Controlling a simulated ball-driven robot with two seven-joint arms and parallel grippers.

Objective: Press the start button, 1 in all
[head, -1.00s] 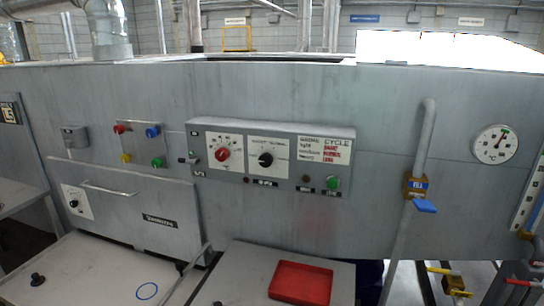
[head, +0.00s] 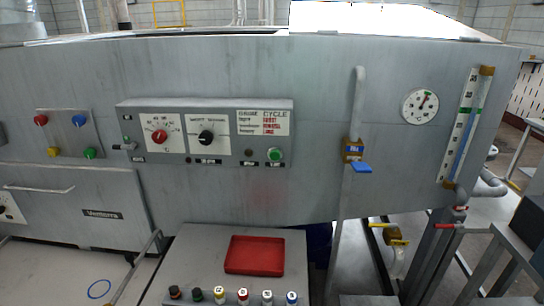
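A control panel (head: 222,117) is mounted on the grey machine front. A green round button (head: 275,154) sits at its lower right, above a small label too small to read. A red knob (head: 159,136) and a black knob (head: 207,138) are to its left on white dials. Another green button (head: 90,153) is on a separate plate at the left, with red (head: 41,120), blue (head: 79,120) and yellow (head: 54,151) buttons. Neither gripper shows in the head view.
A red tray (head: 255,254) lies on a grey table (head: 205,250) below the panel, with several coloured-cap cylinders in a row at its front edge. A pipe with a blue-handled valve (head: 361,167) and a round gauge (head: 420,105) are to the right.

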